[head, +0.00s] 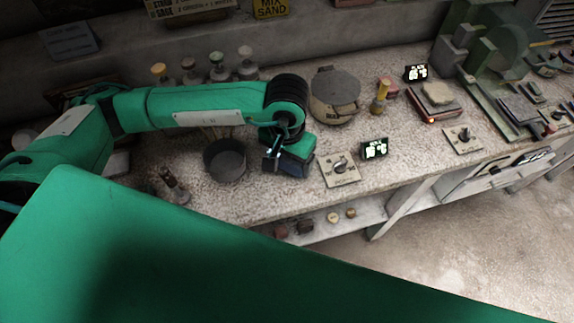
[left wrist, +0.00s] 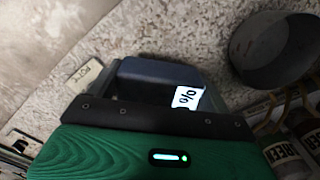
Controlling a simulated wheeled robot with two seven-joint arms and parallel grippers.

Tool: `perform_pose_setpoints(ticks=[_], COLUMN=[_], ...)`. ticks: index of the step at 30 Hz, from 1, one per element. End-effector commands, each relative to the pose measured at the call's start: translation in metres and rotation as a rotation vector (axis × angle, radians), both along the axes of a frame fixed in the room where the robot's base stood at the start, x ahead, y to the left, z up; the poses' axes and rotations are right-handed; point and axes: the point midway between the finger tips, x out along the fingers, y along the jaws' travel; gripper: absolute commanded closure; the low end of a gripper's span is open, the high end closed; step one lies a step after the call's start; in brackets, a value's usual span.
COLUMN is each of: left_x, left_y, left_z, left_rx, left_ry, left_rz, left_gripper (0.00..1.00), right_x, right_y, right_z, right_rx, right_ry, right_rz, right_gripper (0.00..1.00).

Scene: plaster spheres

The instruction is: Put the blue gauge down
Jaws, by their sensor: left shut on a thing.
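My left gripper (head: 286,163) is over the front part of the speckled bench, between a dark pot and a dial plate. In the left wrist view it is shut on the blue gauge (left wrist: 150,72), a dark blue block with a small lit display showing "%". In the head view the gauge (head: 290,168) is mostly hidden by the gripper. I cannot tell whether its underside touches the bench (head: 250,203). My right gripper is not in view.
A dark grey pot (head: 225,162) stands left of the gripper. A dial plate (head: 340,168) and a black lit display (head: 374,149) lie to its right. A lidded round tub (head: 335,95) is behind. Bare bench shows near the front edge.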

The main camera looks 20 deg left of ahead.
Motion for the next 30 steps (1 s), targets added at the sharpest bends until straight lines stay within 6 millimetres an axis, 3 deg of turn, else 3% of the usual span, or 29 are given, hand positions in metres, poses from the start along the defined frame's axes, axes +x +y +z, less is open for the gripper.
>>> perform_pose_setpoints(ticks=[10,24,25,27,30], left_x=[-0.001,0.0,0.0,0.0,0.0], left_y=[0.0,0.0,0.0,0.0,0.0], left_z=[-0.042,-0.047,-0.047,-0.046,-0.046], left_rx=[0.0,0.0,0.0,0.0,0.0], left_ry=[0.001,-0.001,-0.001,0.0,0.0], left_rz=[-0.001,-0.002,-0.001,-0.001,-0.001], left_gripper=[0.37,0.37,0.16,0.03,0.0], right_x=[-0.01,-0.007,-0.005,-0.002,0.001], right_y=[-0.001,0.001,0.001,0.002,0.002], right_z=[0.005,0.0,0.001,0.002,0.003], right_rx=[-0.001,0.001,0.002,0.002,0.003], right_ry=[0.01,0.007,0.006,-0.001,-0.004], right_rz=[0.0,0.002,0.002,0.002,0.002], right_gripper=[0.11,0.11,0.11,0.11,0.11])
